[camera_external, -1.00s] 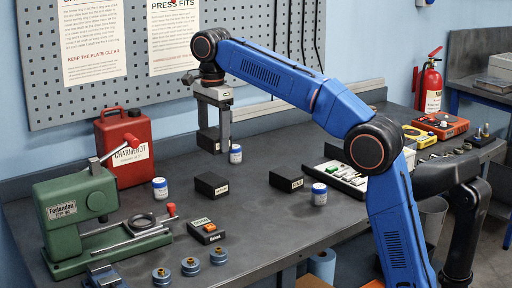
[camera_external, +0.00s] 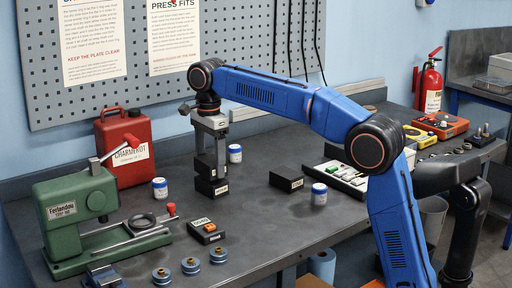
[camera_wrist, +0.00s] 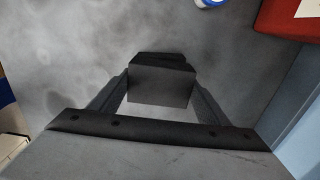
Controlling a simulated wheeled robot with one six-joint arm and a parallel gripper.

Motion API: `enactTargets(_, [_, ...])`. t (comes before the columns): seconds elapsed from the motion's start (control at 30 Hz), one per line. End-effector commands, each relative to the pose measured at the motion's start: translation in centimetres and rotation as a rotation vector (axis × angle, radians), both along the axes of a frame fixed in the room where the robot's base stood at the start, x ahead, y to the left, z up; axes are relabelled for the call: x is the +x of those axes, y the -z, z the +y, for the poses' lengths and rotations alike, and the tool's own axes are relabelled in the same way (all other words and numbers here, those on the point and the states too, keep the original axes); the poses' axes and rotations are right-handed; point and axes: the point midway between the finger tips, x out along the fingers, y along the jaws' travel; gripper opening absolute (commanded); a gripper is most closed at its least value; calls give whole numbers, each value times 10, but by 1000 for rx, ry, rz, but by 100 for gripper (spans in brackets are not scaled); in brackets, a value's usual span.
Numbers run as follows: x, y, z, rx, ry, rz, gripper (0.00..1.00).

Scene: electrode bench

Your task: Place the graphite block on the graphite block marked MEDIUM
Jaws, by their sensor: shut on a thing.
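My gripper (camera_external: 209,155) points down and is shut on a dark graphite block (camera_external: 205,166). In the wrist view the held block (camera_wrist: 160,86) sits between the two fingers. A second dark block (camera_external: 211,188) lies on the bench directly below the held one, with a small pale label too small to read. The held block looks very close above it or touching; I cannot tell which. In the wrist view a dark edge (camera_wrist: 160,58) shows just beyond the held block. A third labelled dark block (camera_external: 286,181) lies to the right.
A green press (camera_external: 80,220) and red can (camera_external: 124,150) are at left. A small orange-buttoned device (camera_external: 206,231) lies in front. A parts tray (camera_external: 343,178) is at right.

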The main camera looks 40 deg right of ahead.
Motion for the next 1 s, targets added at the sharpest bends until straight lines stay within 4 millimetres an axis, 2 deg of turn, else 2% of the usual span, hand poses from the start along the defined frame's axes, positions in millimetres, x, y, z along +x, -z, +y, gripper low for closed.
enactTargets(0.13, [-1, 12, 0, 0, 0, -1, 34])
enactTargets(0.53, [0, 16, 0, 1, 0, -1, 34])
enactTargets(0.57, [0, 16, 0, 0, 0, -1, 75])
enactTargets(0.6, [0, 16, 0, 0, 0, -1, 84])
enactTargets(0.63, [0, 16, 0, 0, 0, -1, 89])
enactTargets(1.0, [0, 12, 0, 1, 0, -1, 89])
